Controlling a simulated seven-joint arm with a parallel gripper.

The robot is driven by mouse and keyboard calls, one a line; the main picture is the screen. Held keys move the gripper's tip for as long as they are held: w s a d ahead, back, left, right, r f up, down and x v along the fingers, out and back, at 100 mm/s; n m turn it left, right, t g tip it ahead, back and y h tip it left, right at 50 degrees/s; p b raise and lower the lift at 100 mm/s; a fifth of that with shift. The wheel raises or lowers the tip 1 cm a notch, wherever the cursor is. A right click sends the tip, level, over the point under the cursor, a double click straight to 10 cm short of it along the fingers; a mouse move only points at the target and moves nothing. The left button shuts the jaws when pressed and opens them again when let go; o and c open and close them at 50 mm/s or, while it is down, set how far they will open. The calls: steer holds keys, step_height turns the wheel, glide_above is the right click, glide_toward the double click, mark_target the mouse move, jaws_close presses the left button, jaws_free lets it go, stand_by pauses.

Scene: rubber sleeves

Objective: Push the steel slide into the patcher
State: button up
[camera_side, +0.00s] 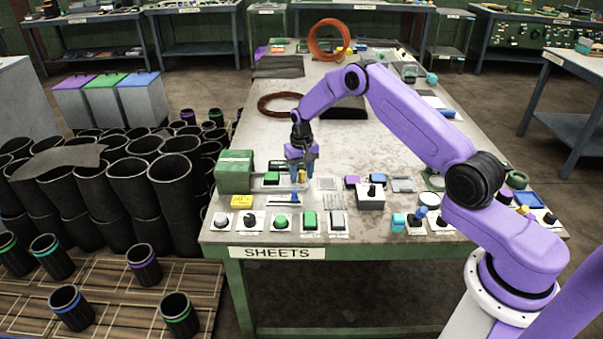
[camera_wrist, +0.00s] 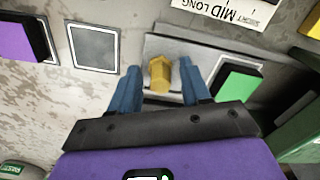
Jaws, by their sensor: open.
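The patcher, a green box (camera_side: 236,171), stands at the left front of the table. The steel slide (camera_side: 262,187), a flat grey plate, sticks out of its right side. It carries a green block (camera_side: 271,178) and, at its outer end, a yellow knob (camera_side: 302,176). My gripper (camera_side: 302,170) is low over that end, pointing down. In the wrist view the open blue fingers (camera_wrist: 160,88) stand on either side of the yellow knob (camera_wrist: 160,74), with gaps showing. The slide (camera_wrist: 205,55) and green block (camera_wrist: 238,88) also show there. The slide's inner end is hidden.
A yellow block (camera_side: 241,202) and a row of buttons and switches (camera_side: 281,221) lie in front. A grey square plate (camera_side: 327,184), a purple block (camera_side: 352,181) and a switch box (camera_side: 370,196) lie to the right. A dark coil (camera_side: 281,104) lies behind on open table.

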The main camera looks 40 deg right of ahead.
mark_target(268, 176)
jaws_close()
steer(key=shift+w+a, duration=1.55)
steer(key=shift+w, duration=0.2)
steer(key=shift+w+a, duration=1.5)
steer(key=shift+w, duration=0.2)
steer(key=shift+w+a, duration=0.25)
steer(key=shift+a, duration=0.15)
steer(key=shift+a+r, duration=0.1)
jaws_free()
steer(key=shift+a, duration=0.1)
step_height(268, 176, up, 17)
steer(key=shift+r, duration=0.15)
